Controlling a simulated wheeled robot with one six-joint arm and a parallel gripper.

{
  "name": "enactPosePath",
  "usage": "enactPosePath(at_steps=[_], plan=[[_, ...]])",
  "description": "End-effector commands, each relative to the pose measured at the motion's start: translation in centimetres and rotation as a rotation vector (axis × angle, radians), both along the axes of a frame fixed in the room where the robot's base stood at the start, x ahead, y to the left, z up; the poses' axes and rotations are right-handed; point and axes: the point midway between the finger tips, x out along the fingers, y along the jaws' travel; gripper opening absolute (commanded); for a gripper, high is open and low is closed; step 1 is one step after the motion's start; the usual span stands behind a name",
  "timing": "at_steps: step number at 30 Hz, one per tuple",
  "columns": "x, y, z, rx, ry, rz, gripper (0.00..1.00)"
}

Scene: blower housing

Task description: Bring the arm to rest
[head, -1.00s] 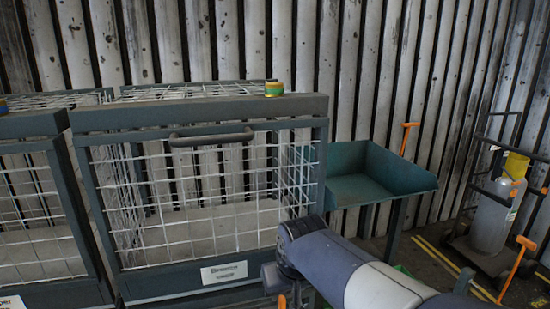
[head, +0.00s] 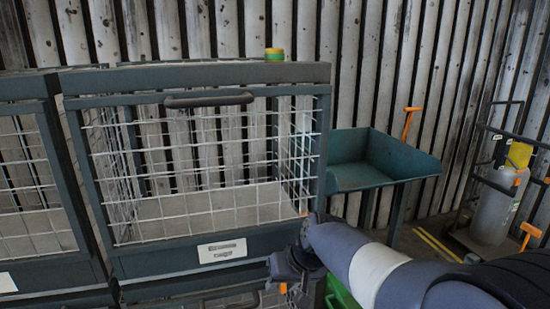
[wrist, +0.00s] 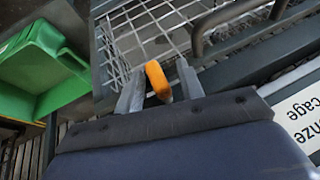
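My gripper (wrist: 158,82) shows in the wrist view with its two grey fingers apart. An orange piece (wrist: 157,80) shows between the fingers, with a gap beside the right one; I cannot tell whether it is part of the gripper or lies behind. In the head view my gripper (head: 284,284) is low in the middle, in front of the lower right of the wire cage, with a small orange spot at its end. Its fingers are too small to make out there. My arm comes in from the lower right.
The wire cage (head: 195,256) with a bar handle (head: 208,99) stands close ahead. A yellow-green roll (head: 274,54) sits on top. A teal tray stand (head: 390,182) is to the right, a green bin (head: 340,293) below it. A gas cylinder trolley (head: 490,215) stands far right.

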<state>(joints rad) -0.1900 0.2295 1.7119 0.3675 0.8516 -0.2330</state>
Motion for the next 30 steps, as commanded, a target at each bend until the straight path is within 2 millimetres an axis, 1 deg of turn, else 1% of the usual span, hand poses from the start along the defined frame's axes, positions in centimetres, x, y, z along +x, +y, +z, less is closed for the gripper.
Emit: enactPosePath(at_steps=[2, 9, 15, 30], plan=[[0.08, -0.14, -0.39, 0.041, 0.011, -0.003, 0.36], [0.06, -0.11, -0.33, 0.172, 0.048, -0.002, 0.36], [0.03, -0.05, -0.15, 0.245, 0.07, -0.001, 0.36], [-0.01, -0.04, 0.1, 0.266, 0.075, -0.001, 0.36]])
